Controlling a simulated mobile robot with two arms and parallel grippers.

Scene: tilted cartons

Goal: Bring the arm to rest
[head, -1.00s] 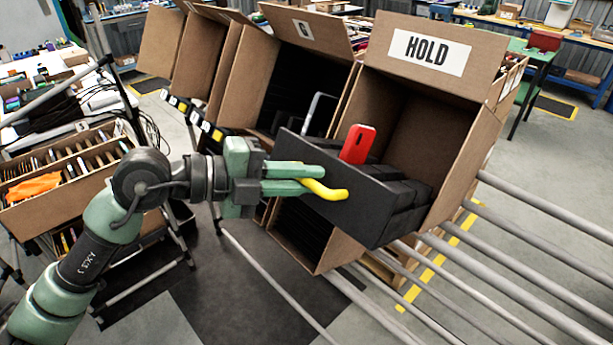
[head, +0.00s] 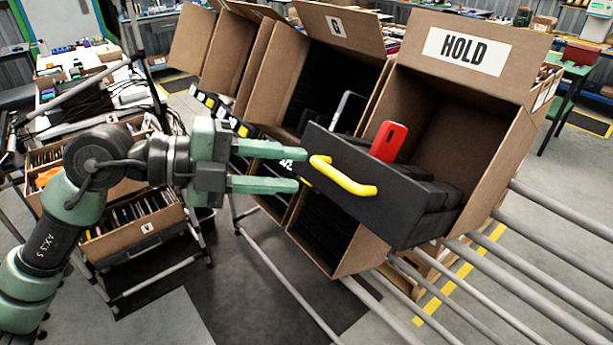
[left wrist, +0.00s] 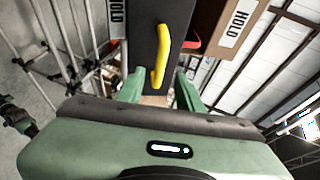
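My left gripper (head: 290,170) is open and empty, its two green fingers apart, just left of the yellow handle (head: 343,177) and clear of it. The handle is on the front of a black drawer (head: 375,200) that sticks out of the tilted carton labelled HOLD (head: 450,120). In the left wrist view the handle (left wrist: 160,55) stands ahead, beyond the fingertips (left wrist: 160,88). A red object (head: 388,142) stands upright in the drawer behind its front panel. My right gripper is not in view.
A tilted carton labelled G (head: 320,75) stands left of the HOLD carton. Grey metal rails (head: 560,210) run below the cartons to the right. A box of upright flat items (head: 135,220) is on a rack behind my left arm. Open floor shows at lower middle.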

